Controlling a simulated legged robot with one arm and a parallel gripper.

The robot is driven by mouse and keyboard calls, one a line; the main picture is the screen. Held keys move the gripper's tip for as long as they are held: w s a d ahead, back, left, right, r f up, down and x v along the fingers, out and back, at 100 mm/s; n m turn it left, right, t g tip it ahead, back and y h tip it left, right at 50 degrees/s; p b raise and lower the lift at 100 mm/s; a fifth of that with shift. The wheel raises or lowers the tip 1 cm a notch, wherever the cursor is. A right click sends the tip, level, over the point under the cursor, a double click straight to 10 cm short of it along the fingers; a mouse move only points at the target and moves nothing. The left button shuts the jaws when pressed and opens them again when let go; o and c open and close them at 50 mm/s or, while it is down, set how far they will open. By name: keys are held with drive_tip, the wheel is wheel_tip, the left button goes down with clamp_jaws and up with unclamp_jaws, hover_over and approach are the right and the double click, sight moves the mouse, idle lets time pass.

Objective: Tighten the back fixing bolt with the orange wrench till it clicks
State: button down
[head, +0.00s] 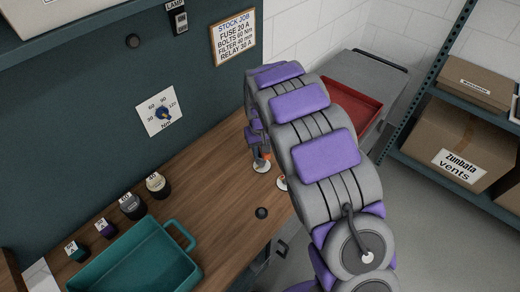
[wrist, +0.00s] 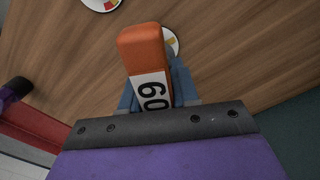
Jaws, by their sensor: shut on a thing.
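The orange wrench (wrist: 141,48) stands between the jaws of my gripper (wrist: 155,92) in the wrist view, with a white "60" label facing the camera. My gripper is shut on it. In the head view a small orange part of the wrench (head: 267,156) shows low over the wooden bench, mostly hidden by my arm. Two round white discs with coloured marks lie on the bench: one (head: 261,166) right by the wrench, the other (head: 282,183) nearer. I cannot make out a bolt head on either, nor whether the wrench is seated on one.
A wall dial (head: 161,113) is marked in Nm. A teal tray (head: 135,262), several labelled round items and a black knob (head: 262,213) are on the bench (head: 205,170). A red tray (head: 350,100) sits on a grey cabinet behind my arm.

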drive_tip(key=shift+a, duration=0.15)
drive_tip(key=shift+a+f, duration=0.1)
drive_tip(key=shift+a, duration=0.4)
drive_tip(key=shift+d, duration=0.9)
drive_tip(key=shift+a, duration=0.15)
drive_tip(key=shift+a+f, duration=0.2)
drive_tip(key=shift+a, duration=0.1)
drive_tip(key=shift+d+f, duration=0.35)
drive_tip(key=shift+f, duration=0.3)
drive_tip(key=shift+a, duration=0.15)
